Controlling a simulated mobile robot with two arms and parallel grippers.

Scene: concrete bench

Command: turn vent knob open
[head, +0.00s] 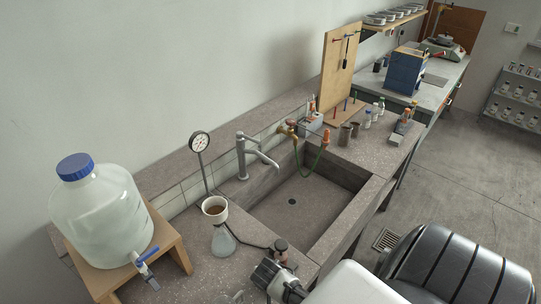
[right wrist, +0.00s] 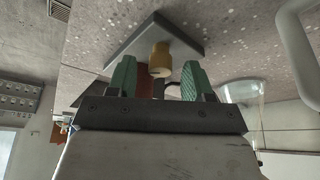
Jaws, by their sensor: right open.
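The vent fitting stands on the bench between the conical flask (head: 223,243) and the sink, with a dark reddish knob (head: 281,244) on top in the head view. In the right wrist view, a grey plate (right wrist: 140,36) carries a brass-coloured cylinder (right wrist: 160,57), with a red-brown part (right wrist: 145,82) close by. My right gripper (right wrist: 157,72) is open, its green fingers on either side of these parts. Visible gaps separate the fingers from the brass cylinder; contact with the red-brown part cannot be told. My left gripper is not in view.
A dark hose runs from the flask towards the fitting. The sink (head: 313,208) opens to the right. A large blue-capped bottle (head: 103,213) sits on a wooden stand at left.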

